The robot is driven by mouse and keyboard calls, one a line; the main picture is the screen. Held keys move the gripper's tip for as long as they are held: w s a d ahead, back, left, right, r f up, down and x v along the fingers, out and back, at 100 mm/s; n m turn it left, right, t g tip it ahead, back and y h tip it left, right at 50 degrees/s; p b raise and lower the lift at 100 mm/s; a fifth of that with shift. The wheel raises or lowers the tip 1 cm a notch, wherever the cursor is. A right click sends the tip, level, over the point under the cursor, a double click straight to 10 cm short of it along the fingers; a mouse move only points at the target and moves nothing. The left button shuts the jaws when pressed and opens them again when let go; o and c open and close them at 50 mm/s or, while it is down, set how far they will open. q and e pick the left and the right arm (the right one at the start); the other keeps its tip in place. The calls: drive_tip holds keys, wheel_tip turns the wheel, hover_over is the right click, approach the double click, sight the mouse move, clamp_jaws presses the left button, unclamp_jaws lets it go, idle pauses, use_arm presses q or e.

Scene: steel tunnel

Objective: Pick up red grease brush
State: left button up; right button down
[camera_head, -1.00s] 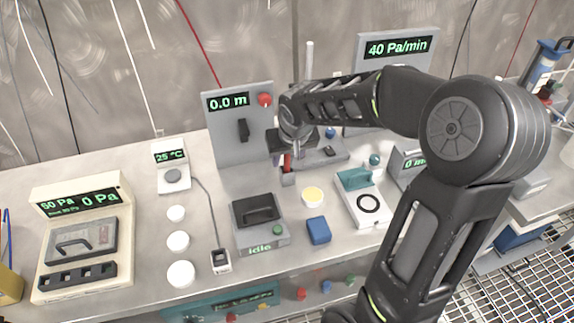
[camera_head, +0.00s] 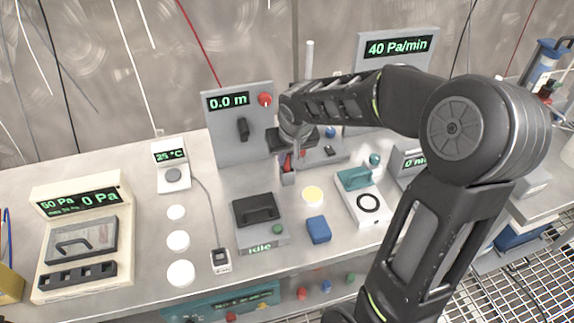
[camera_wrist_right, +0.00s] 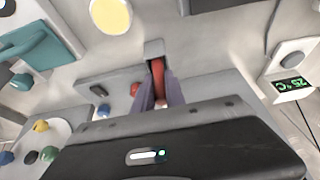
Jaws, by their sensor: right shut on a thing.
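The red grease brush (camera_wrist_right: 158,78) stands upright in a small grey holder (camera_head: 288,178) on the bench, with its red handle showing above the rim. In the right wrist view the holder (camera_wrist_right: 154,48) surrounds the brush's far end. My right gripper (camera_wrist_right: 159,92) is shut on the red handle, one finger on each side. In the head view the right gripper (camera_head: 289,158) is just above the holder, and the wrist partly hides the brush. The brush's lower end is hidden inside the holder. My left gripper is not in view.
A grey panel reading 0.0 m (camera_head: 228,130) stands behind and left of the holder. In front are a yellow disc (camera_head: 313,196), a blue block (camera_head: 318,230) and a dark-lidded box (camera_head: 260,240). A teal-handled device (camera_head: 375,213) stands to the right.

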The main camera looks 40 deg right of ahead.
idle(0.5)
wheel_tip(320, 180, up, 10)
drive_tip(key=shift+r, duration=0.1)
idle(0.4)
idle(0.5)
